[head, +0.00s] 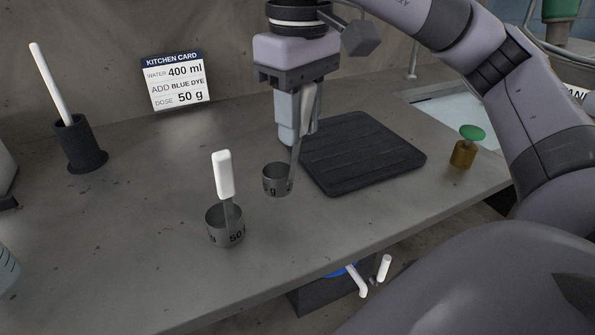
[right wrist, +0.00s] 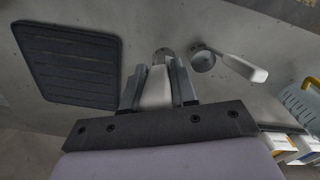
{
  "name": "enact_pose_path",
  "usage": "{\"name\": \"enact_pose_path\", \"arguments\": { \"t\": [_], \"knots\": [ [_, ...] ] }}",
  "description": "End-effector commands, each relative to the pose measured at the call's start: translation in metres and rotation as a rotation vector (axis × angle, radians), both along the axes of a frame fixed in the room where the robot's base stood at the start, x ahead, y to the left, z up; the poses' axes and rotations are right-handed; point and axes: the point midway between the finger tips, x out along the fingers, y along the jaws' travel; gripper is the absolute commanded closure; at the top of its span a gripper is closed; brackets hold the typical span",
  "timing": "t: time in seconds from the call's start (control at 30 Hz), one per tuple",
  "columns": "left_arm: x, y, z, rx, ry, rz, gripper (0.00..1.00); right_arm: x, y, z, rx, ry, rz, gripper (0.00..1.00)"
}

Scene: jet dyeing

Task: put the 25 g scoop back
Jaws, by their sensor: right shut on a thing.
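My right gripper (head: 297,138) is shut on the white handle of the smaller metal scoop, the 25 g scoop (head: 277,181). Its cup hangs upright below the fingers, at or just above the counter; I cannot tell if it touches. Only a "g" of its marking shows. In the right wrist view the handle (right wrist: 157,88) sits between both fingers (right wrist: 158,90). The larger scoop, marked 50 (head: 225,228), stands on the counter to the left and nearer, its white handle upright. It also shows in the right wrist view (right wrist: 203,61). My left gripper is not in view.
A black ribbed mat (head: 360,155) lies just right of the held scoop. A dark holder (head: 78,145) with a white rod is at left. A kitchen card (head: 175,82) stands at the wall.

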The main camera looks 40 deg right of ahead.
Motion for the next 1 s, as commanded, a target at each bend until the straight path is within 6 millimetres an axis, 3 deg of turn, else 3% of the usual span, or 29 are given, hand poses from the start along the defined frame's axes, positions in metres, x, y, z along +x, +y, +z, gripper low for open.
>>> {"name": "enact_pose_path", "arguments": {
  "t": [0.03, 0.23, 0.5, 0.9, 0.93, 1.0],
  "knots": [
    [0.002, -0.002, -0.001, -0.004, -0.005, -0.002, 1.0, 0.0, 0.0, -0.01, 0.0, 0.0, 0.0, 1.0],
    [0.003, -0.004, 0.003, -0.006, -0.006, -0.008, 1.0, 0.0, 0.0, -0.024, 0.0, -0.002, -0.001, 1.0],
    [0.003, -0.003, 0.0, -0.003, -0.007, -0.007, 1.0, 0.0, 0.0, -0.06, 0.0, -0.002, 0.0, 1.0],
    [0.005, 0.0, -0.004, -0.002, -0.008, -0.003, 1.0, 0.0, 0.0, -0.066, 0.001, -0.002, 0.001, 1.0],
    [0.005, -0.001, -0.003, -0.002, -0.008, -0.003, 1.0, 0.0, 0.0, -0.066, 0.001, -0.002, 0.001, 0.7],
    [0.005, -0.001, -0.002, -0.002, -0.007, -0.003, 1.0, 0.0, 0.0, -0.065, 0.001, -0.002, 0.001, 0.47]
  ]
}}
